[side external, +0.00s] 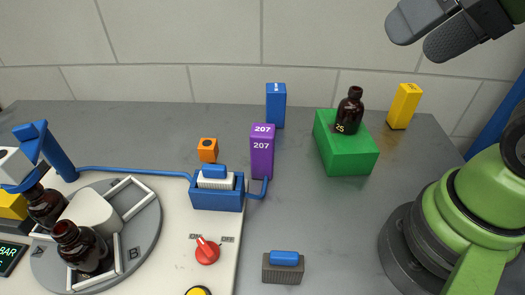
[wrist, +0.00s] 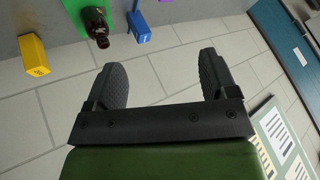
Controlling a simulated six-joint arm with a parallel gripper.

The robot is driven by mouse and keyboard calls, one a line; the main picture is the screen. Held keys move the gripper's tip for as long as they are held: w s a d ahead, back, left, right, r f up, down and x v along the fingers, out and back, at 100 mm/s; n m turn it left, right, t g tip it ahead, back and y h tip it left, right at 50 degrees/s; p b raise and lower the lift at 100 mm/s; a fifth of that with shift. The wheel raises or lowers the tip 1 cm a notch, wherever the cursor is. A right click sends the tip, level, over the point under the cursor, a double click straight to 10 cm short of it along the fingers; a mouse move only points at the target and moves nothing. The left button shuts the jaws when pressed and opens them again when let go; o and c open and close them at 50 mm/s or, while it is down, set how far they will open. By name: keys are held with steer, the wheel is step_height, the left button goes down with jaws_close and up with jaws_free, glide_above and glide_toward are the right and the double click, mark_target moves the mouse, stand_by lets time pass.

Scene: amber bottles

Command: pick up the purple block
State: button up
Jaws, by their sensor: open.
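The purple block (side external: 262,156) is a tall upright block marked 207, standing on the grey table right of the small blue tray in the side external view. In the wrist view only a sliver of purple (wrist: 165,1) shows at the top edge. My gripper (side external: 420,35) is high at the upper right of the side external view, well above and right of the block. In the wrist view my gripper (wrist: 163,70) has its two dark fingers wide apart with nothing between them.
A green block (side external: 345,160) carries an amber bottle (side external: 349,112). A blue block (side external: 275,106), yellow block (side external: 404,106) and orange cube (side external: 208,150) stand nearby. A blue tray (side external: 216,201) sits close left of the purple block. A grey block with blue top (side external: 283,267) is in front.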

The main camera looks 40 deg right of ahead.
steer(key=shift+w, duration=0.1)
steer(key=n+g+h, duration=0.2)
steer(key=n+g, duration=0.5)
steer(key=n, duration=0.5)
glide_above(263, 130)
step_height(263, 130, down, 13)
steer(key=shift+w+d+f, duration=0.1)
steer(key=shift+w, duration=0.05)
steer(key=shift+n, duration=0.3)
step_height(263, 130, down, 5)
steer(key=shift+w+f, duration=0.1)
steer(key=shift+f, duration=0.1)
steer(key=f, duration=0.5)
steer(key=shift+s+f, duration=0.2)
steer(key=shift+f, duration=0.15)
steer(key=shift+c, duration=0.3)
